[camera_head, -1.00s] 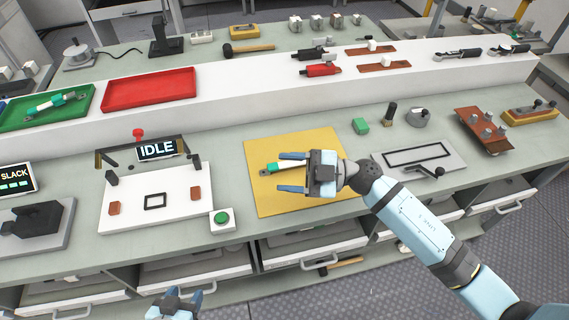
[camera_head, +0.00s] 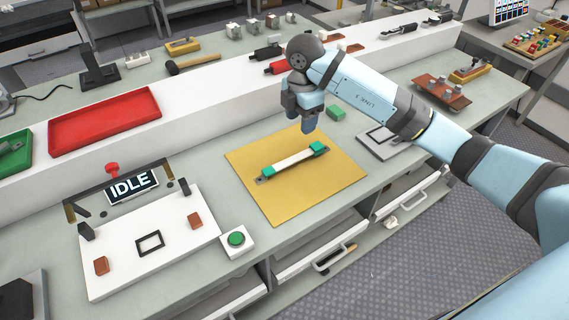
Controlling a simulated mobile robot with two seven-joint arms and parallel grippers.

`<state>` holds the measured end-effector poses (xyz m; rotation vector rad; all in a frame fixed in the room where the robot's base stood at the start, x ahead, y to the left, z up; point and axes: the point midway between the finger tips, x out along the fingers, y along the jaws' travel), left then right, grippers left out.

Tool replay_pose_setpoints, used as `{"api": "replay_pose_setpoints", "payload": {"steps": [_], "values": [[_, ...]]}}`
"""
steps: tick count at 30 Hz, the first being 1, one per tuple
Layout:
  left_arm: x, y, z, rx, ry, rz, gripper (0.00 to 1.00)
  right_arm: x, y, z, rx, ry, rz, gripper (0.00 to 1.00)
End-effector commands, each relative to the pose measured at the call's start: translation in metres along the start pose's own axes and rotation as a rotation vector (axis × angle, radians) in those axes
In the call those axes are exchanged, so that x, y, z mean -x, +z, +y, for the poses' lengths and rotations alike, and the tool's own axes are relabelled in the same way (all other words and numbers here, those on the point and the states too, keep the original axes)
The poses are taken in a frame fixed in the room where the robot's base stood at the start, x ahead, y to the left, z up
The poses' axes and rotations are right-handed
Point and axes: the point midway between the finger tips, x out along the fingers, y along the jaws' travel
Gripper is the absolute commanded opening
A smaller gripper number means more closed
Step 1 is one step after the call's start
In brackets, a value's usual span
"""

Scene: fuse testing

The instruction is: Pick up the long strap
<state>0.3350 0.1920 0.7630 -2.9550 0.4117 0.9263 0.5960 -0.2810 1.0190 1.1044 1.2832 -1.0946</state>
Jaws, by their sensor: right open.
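I cannot tell for certain which thing is the long strap. A long white piece with green ends and small metal tabs (camera_head: 292,161) lies diagonally on the yellow mat (camera_head: 325,190). My right gripper (camera_head: 308,128) points down above the far edge of the mat, beyond the white piece and apart from it. Its jaws are open with nothing seen between them, though its fingers overlap in this view. My left gripper is out of view.
A white test board (camera_head: 180,250) with an IDLE display (camera_head: 132,188) stands left of the mat, with a green button box (camera_head: 237,241) beside it. A red tray (camera_head: 105,118) sits on the white raised shelf. A green block (camera_head: 336,112) lies just beyond the mat.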

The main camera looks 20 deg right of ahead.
Motion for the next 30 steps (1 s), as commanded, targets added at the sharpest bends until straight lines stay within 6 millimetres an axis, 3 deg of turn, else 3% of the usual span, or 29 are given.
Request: {"api": "replay_pose_setpoints", "payload": {"steps": [4, 12, 23, 30], "values": [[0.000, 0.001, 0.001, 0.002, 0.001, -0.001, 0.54, -0.015, 0.003, 0.000, -0.014, -0.004, -0.015, 0.55], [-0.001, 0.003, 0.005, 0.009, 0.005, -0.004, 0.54, -0.067, 0.003, 0.000, -0.012, -0.004, -0.012, 0.55], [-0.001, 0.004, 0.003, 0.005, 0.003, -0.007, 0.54, -0.094, 0.002, 0.002, -0.009, -0.003, -0.011, 0.55], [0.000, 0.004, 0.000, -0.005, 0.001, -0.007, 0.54, -0.129, 0.000, 0.006, -0.010, -0.003, -0.010, 0.55]]}}
